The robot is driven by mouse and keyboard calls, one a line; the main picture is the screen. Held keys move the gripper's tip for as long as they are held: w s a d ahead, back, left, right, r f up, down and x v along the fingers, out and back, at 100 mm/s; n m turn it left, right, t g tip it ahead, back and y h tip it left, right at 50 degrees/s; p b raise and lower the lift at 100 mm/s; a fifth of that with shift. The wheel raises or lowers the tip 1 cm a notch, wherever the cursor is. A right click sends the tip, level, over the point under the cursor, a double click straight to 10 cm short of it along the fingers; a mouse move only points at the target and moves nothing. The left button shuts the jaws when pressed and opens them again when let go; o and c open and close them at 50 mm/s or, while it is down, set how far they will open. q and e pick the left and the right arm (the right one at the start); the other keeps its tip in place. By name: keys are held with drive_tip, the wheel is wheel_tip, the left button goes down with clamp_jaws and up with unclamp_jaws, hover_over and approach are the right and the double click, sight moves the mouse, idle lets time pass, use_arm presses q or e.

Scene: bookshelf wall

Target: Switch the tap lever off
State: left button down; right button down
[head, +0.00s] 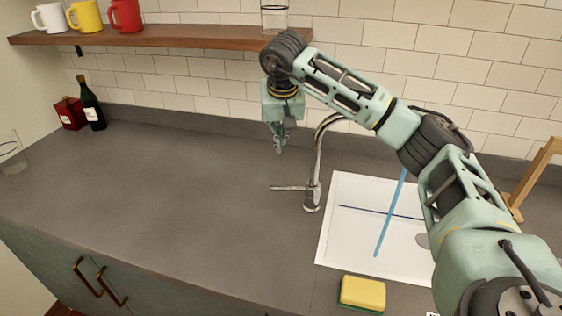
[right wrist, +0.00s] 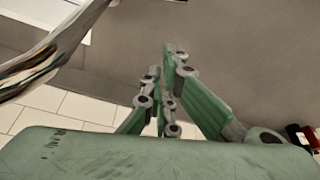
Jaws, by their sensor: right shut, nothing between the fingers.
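My left gripper is not in view.
A yellow-green sponge (head: 362,293) lies at the front edge. A dark bottle (head: 92,106) and red container (head: 70,113) stand far left. A wooden shelf (head: 160,35) with mugs is above. The middle-left counter is clear.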

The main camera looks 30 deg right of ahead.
sight(294, 189)
wheel_tip(294, 189, down, 10)
drive_tip(key=p, duration=0.4)
drive_tip(key=shift+s, duration=0.15)
drive_tip(key=shift+f, duration=0.1)
